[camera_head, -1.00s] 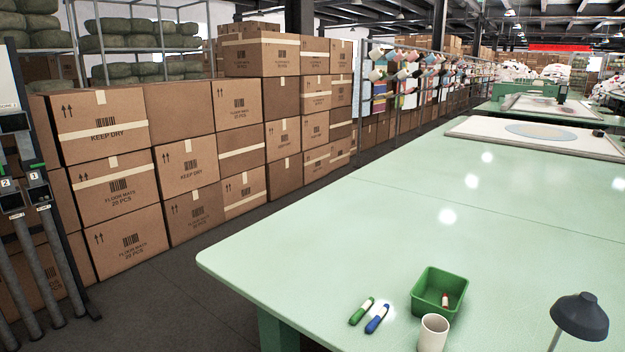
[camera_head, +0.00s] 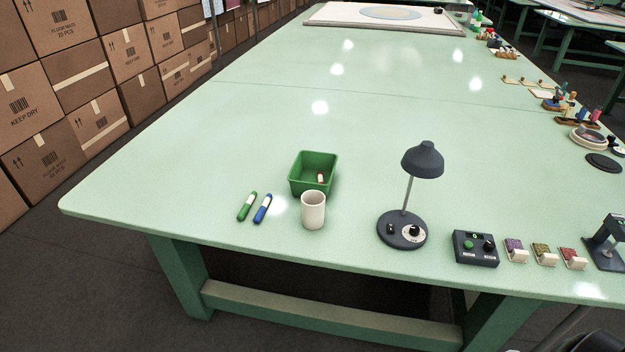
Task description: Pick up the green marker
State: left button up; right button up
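The green marker (camera_head: 247,207) lies on the pale green table (camera_head: 200,150) near its front edge, left of the middle. It has a white band. A blue marker (camera_head: 263,209) lies right beside it, roughly parallel. Neither of my grippers is in view.
A green bin (camera_head: 313,172) with a small red and white item inside and a white cup (camera_head: 313,210) stand right of the markers. Further right are a dark lamp (camera_head: 402,228), a control box (camera_head: 474,249) and small colored samples. The table left of the markers is clear. Cardboard boxes (camera_head: 80,75) are stacked at left.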

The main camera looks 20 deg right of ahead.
aim_at(243, 212)
jog(key=i+j, duration=0.1)
jog(key=i, duration=0.4)
jog(key=i+j+z, duration=0.1)
jog(key=i, duration=0.4)
